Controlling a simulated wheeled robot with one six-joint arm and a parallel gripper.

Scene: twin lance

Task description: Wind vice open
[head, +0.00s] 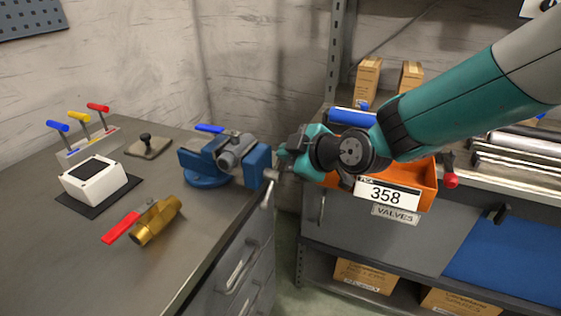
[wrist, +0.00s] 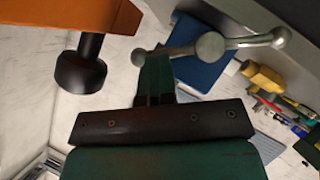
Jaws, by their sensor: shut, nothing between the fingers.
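The blue vice (head: 215,163) with a grey cylindrical body sits at the right edge of the workbench. Its metal handle bar (head: 267,193) hangs tilted below the screw end on the right side. My gripper (head: 284,158) is just right of the vice, close to the screw end. In the wrist view the gripper fingers (wrist: 155,78) are together with nothing between them. Their tips are near one end of the handle, whose round hub (wrist: 210,46) shows in front of the blue vice (wrist: 200,72). I cannot tell whether they touch it.
A brass valve with red lever (head: 156,222), a white box (head: 93,183) and several coloured-handled tools stand on the bench. An orange bin (head: 425,180) labelled 358 VALVES is behind and below my wrist, close to it. Drawers lie below the bench edge.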

